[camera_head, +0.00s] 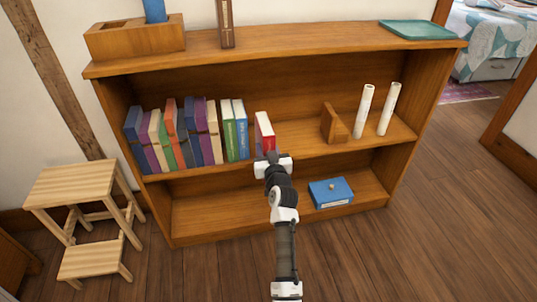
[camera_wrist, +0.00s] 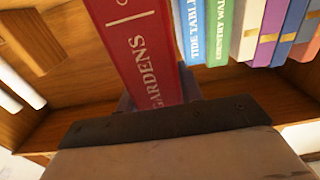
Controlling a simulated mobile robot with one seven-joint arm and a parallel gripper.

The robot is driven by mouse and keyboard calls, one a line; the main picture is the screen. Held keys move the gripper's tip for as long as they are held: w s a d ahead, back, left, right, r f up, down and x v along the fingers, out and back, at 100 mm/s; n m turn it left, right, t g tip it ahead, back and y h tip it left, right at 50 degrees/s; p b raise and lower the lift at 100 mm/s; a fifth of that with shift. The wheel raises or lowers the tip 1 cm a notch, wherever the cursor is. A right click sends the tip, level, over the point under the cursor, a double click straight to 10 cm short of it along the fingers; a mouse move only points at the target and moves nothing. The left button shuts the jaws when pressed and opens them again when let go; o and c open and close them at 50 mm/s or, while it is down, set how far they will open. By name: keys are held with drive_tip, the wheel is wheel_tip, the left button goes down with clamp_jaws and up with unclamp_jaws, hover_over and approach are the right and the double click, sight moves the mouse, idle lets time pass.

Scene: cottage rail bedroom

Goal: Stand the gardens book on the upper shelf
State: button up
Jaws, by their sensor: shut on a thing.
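The gardens book (camera_head: 264,132) is red with white page edges and stands upright at the upper shelf (camera_head: 300,140), to the right of the row of books with a gap between. Its spine reads GARDENS in the wrist view (camera_wrist: 143,55). My gripper (camera_head: 270,160) is shut on the lower part of this book, at the front edge of the shelf; the wrist view shows the gripper (camera_wrist: 165,105) at the spine's lower end. Whether the book's base touches the shelf board is hidden by my gripper.
Several books, ending with a green one (camera_head: 229,130) and a blue one (camera_head: 241,128), stand to the left. A wooden bookend (camera_head: 334,124) and two white rolls (camera_head: 363,110) stand to the right. A blue box (camera_head: 331,192) sits on the lower shelf. A step stool (camera_head: 85,190) stands at left.

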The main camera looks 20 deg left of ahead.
sight(257, 137)
drive_tip(key=w+a, duration=0.1)
drive_tip(key=a, duration=0.1)
drive_tip(key=w+a+b, duration=0.1)
drive_tip(key=w+a, duration=0.1)
drive_tip(key=w+a+b, duration=0.1)
drive_tip(key=w, duration=0.1)
drive_tip(key=shift+a+f, duration=0.3)
drive_tip(key=shift+a, duration=0.1)
idle(0.6)
